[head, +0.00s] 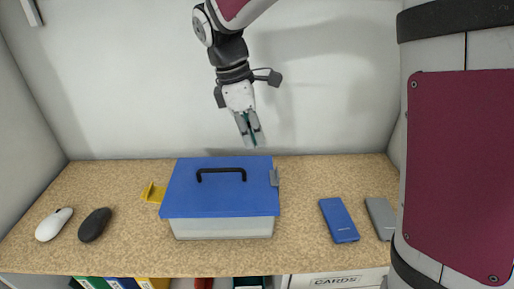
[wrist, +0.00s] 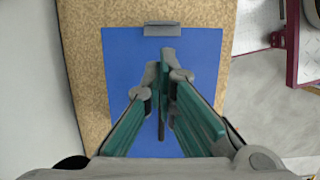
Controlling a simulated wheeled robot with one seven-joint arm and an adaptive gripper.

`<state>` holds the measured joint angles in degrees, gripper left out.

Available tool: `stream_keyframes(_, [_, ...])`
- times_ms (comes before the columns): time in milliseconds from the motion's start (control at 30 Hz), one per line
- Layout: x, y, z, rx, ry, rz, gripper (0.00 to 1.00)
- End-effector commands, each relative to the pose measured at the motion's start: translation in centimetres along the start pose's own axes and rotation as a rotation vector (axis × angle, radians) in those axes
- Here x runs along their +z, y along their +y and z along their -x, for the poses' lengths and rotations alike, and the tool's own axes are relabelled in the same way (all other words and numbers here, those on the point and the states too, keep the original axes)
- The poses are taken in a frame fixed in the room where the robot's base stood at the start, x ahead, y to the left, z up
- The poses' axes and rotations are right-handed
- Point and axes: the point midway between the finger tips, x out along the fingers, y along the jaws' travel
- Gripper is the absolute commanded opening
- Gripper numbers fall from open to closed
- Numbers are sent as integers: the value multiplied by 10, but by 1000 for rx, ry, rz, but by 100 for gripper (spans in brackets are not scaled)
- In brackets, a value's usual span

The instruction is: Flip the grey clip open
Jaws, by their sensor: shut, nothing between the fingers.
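A box with a blue lid (head: 205,198) and pale, see-through walls (head: 222,229) stands on the shelf, its lid lying flat. The grey clip (head: 274,177) is on the lid's right edge, close against the box. In the wrist view the grey clip (wrist: 162,29) shows at the lid's top edge, beyond my fingertips. A yellow clip (head: 153,193) sticks outward at the box's left side. My gripper (head: 251,142) points down above the box and touches nothing. In the wrist view its fingers (wrist: 166,65) are together and empty, partly covering the black handle (head: 221,174).
A white mouse (head: 53,224) and a black mouse (head: 94,225) lie left of the box. A blue phone-like slab (head: 339,220) and a grey one (head: 381,217) lie to the right. The shelf between clip and blue slab is clear. A wall stands behind.

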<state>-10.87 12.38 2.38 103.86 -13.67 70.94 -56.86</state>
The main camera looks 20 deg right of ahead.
Motion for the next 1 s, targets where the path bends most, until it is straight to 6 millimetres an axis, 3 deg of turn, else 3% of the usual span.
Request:
stream_keyframes(300, [1, -1, -55, -3, -3, 0, 0])
stream_keyframes(500, [1, -1, -79, -2, -2, -1, 0])
stream_keyframes(1000, [0, 0, -88, 0, 0, -1, 0])
